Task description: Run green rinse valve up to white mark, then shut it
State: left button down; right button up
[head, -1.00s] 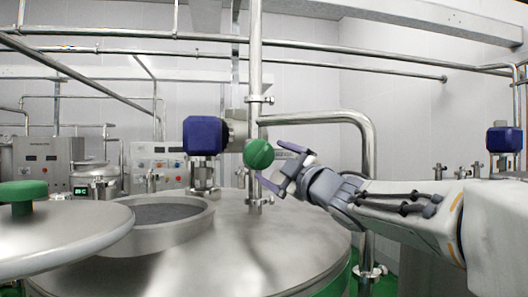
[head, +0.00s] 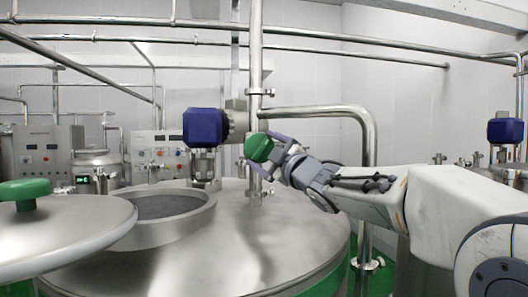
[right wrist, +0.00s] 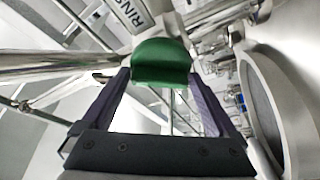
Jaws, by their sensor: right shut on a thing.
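The green rinse valve knob (head: 256,147) sits on the steel pipe above the big tank. In the right wrist view the green knob (right wrist: 162,62) fills the space between the fingers, below a label reading "RINS". My right gripper (head: 268,149) reaches it from the right, one finger on each side, and is shut on it. The tank's round opening (head: 203,222) is at the left of the lid; its inside looks grey, and I cannot make out a liquid level or white mark. My left gripper is not in view.
A blue valve actuator (head: 202,128) stands just left of the knob. A steel lid with a green handle (head: 60,237) is at the left front. A bent pipe (head: 368,140) runs behind my right gripper. Control panels (head: 158,160) stand at the back left.

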jog(key=m+t+b, duration=0.1)
jog(key=m+b, duration=0.1)
jog(key=b, duration=0.1)
jog(key=m+h+b, duration=0.1)
jog(key=m+b, duration=0.2)
jog(key=f+m+t+h+b, duration=0.1)
jog(key=m+b, duration=0.1)
jog(key=b, duration=0.2)
jog(key=shift+a+t, duration=0.15)
jog(key=shift+t, duration=0.15)
jog(key=shift+r+m, duration=0.2)
jog(key=shift+m, duration=0.5)
jog(key=shift+r+m+t+h, duration=0.15)
jog(key=shift+m+t+h, duration=0.15)
jog(key=shift+m+h, duration=0.25)
jog(key=m+h+p, duration=0.1)
jog(key=m+p, duration=0.1)
jog(key=m, duration=0.1)
jog(key=shift+a+r+t, duration=0.1)
jog(key=shift+r+t, duration=0.05)
jog(key=shift+t, duration=0.15)
jog(key=shift+s+m+h+p, duration=0.1)
jog(key=shift+m+h+p, duration=0.2)
jog(key=shift+m+h, duration=0.7)
jog(key=shift+m+t, duration=0.3)
jog(key=shift+m, duration=0.15)
jog(key=o, duration=1)
